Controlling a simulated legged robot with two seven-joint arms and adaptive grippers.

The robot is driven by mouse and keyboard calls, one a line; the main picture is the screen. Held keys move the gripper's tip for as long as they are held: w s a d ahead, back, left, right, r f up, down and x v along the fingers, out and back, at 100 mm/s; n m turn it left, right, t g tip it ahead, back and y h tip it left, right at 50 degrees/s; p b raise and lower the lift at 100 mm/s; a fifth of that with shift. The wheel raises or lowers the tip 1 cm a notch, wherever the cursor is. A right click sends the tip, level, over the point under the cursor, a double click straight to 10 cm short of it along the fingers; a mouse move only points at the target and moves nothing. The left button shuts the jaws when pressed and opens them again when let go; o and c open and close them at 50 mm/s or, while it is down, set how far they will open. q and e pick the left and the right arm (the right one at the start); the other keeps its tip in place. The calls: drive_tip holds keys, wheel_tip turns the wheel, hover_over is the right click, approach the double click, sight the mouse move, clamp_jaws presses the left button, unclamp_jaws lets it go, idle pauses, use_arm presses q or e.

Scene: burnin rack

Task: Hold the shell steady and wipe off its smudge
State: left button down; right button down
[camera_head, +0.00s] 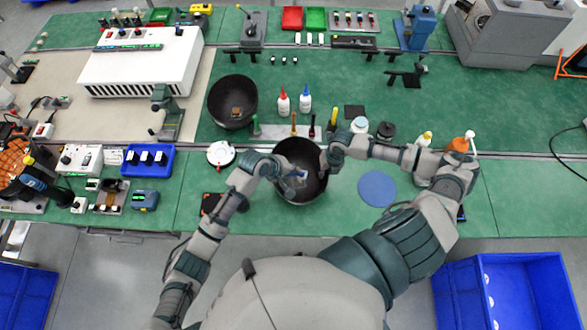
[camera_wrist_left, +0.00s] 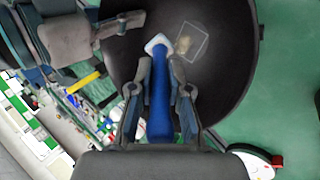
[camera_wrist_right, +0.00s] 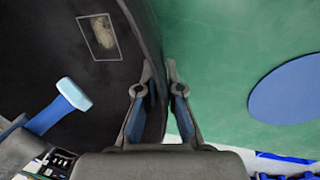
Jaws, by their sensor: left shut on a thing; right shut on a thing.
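The shell (camera_head: 298,150) is a dark, round, open bowl on the front part of the green bench. A pale tan smudge (camera_wrist_right: 103,38) lies on its inner surface inside a thin white outlined square; it also shows in the left wrist view (camera_wrist_left: 184,43). My left gripper (camera_wrist_left: 159,90) is shut on the blue handle of a wiping tool (camera_wrist_left: 160,115), whose pale head is over the shell's inside, beside the outlined square. I cannot tell whether the head touches the surface. My right gripper (camera_wrist_right: 158,75) is shut on the shell's right rim, one finger on each side.
A second dark bowl (camera_head: 232,101) stands behind to the left. Glue bottles (camera_head: 283,103) and small pots stand behind the shell. A flat blue disc (camera_head: 377,188) lies to its right, and a white round item (camera_head: 220,154) to its left.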

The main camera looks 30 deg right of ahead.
use_arm(q)
drive_tip(key=shift+r, duration=0.55)
drive_tip(key=shift+f, duration=3.95)
drive_tip(key=shift+w+d, duration=0.3)
drive_tip(key=shift+w, duration=0.5)
drive_tip(key=shift+w+d, duration=0.2)
drive_tip(key=shift+w, duration=0.5)
drive_tip(key=shift+w+d, duration=0.25)
drive_tip(key=shift+w, duration=0.5)
drive_tip(key=shift+w+d, duration=0.2)
drive_tip(key=shift+w, duration=0.5)
drive_tip(key=shift+s+a+r, duration=0.2)
drive_tip(key=shift+s+a, duration=0.1)
drive_tip(key=shift+s, duration=0.7)
drive_tip(key=shift+s+a+r, duration=0.15)
drive_tip(key=shift+s+a, duration=0.2)
drive_tip(key=shift+s, duration=0.6)
drive_tip(key=shift+s+a+r, duration=0.2)
drive_tip(key=shift+s+a, duration=0.1)
drive_tip(key=shift+s, duration=0.7)
drive_tip(key=shift+r, duration=3.4)
drive_tip(key=shift+f, duration=0.15)
